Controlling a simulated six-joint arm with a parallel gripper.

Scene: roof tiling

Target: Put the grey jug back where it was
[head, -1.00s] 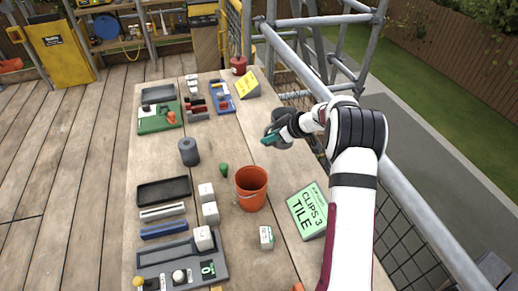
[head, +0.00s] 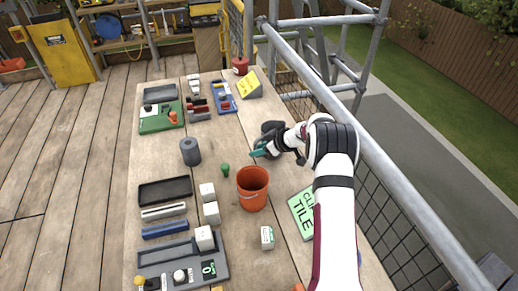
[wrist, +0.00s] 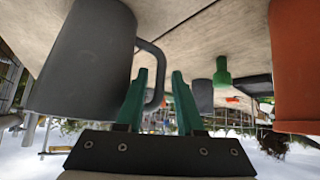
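The grey jug (head: 269,127) stands on the right side of the table, partly hidden behind my gripper in the head view. In the wrist view, which is upside down, the jug (wrist: 80,60) fills the left, with its looped handle (wrist: 158,75) to the right. My gripper (head: 257,153) has teal fingers. In the wrist view the gripper (wrist: 160,78) is open, with small gaps beside the handle, which shows between the fingertips. Part of the handle is hidden behind the left finger.
An orange bucket (head: 252,188) stands close by in front, with a small green object (head: 225,170) to its left. A grey cylinder (head: 190,152) stands farther left. A green sign (head: 303,212) lies near the right edge, and a metal rail (head: 400,200) runs alongside.

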